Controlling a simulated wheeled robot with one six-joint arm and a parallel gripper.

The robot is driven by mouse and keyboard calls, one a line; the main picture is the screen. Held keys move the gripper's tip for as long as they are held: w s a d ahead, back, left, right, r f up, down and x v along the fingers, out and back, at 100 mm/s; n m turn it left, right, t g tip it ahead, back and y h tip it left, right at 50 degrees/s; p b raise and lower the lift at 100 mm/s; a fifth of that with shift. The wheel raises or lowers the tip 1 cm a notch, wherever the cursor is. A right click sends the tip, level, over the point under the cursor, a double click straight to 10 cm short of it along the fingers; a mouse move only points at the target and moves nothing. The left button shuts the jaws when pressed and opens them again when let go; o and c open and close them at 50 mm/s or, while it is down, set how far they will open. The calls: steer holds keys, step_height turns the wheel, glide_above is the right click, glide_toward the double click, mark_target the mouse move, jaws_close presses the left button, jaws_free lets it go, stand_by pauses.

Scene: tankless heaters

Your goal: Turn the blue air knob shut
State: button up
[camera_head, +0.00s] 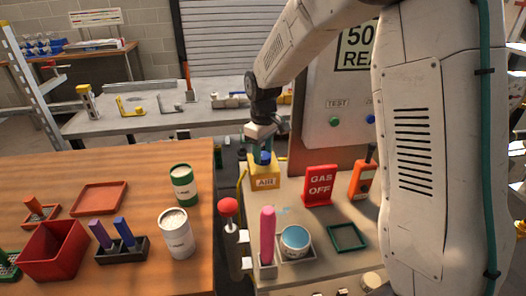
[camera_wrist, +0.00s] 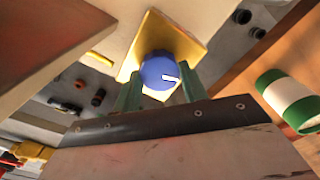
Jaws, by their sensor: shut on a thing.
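The blue air knob (camera_wrist: 159,74) sits on a yellow plate (camera_wrist: 185,42) in the wrist view, with a white mark on its face pointing to the right. In the head view the knob (camera_head: 263,157) shows on top of the yellow block labelled AIR (camera_head: 264,182). My gripper (camera_wrist: 160,90) has its two green fingers on either side of the knob, shut on it. In the head view my gripper (camera_head: 262,152) comes down on the knob from above and partly hides it.
A red GAS OFF sign (camera_head: 320,186) and an orange device (camera_head: 362,180) stand right of the AIR block. A green-and-white can (camera_head: 183,185) is on the wooden table to the left.

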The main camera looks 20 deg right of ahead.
steer(key=m, duration=0.4)
steer(key=shift+m, duration=0.4)
steer(key=m, duration=1)
steer(key=shift+m, duration=0.4)
steer(key=m, duration=0.5)
steer(key=shift+m, duration=0.3)
steer(key=o, duration=1)
steer(key=shift+c, duration=0.2)
